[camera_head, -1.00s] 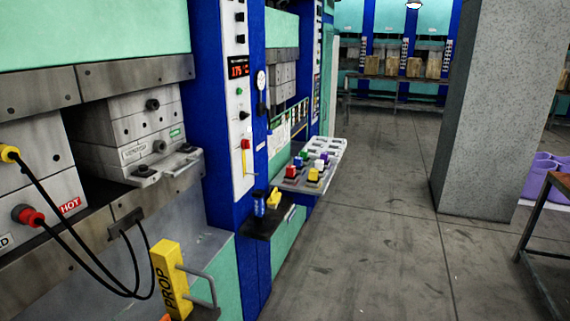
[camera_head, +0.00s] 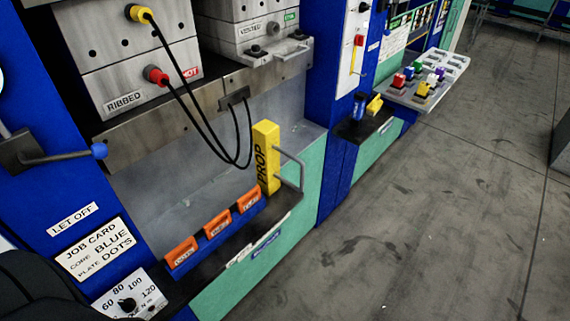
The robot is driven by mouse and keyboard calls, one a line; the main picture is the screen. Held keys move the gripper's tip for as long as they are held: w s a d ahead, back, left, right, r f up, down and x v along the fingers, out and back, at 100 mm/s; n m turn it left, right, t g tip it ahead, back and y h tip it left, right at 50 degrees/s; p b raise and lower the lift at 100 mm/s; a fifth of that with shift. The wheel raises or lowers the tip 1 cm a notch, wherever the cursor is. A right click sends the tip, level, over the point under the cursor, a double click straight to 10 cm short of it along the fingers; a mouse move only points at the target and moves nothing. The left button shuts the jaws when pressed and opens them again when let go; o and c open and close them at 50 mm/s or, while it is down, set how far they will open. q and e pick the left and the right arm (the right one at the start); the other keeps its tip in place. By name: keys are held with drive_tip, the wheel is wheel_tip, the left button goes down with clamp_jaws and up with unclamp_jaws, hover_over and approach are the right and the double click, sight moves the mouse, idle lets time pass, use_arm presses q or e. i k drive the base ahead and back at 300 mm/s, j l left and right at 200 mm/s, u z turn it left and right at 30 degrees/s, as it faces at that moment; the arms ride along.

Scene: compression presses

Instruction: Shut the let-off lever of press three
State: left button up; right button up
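A lever with a grey rod (camera_head: 58,156) and a blue knob (camera_head: 99,150) comes out of a dark block (camera_head: 17,152) on the blue press column at the left. The rod points right, about level. A white "LET OFF" label (camera_head: 75,217) is below it on the same column. The press number does not show. Neither of my grippers is in view. A dark rounded part at the lower left corner looks like my own arm.
A job card (camera_head: 95,249) and a dial plate (camera_head: 130,298) are below the label. Plugged cables hang from the "RIBBED" mould block (camera_head: 130,55). A yellow prop (camera_head: 265,158) and several orange blocks (camera_head: 181,251) stand on the front ledge. Floor (camera_head: 430,220) at right is clear.

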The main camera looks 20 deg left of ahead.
sight(99, 151)
drive_tip(key=u, duration=1.85)
drive_tip(key=k+l, duration=0.1)
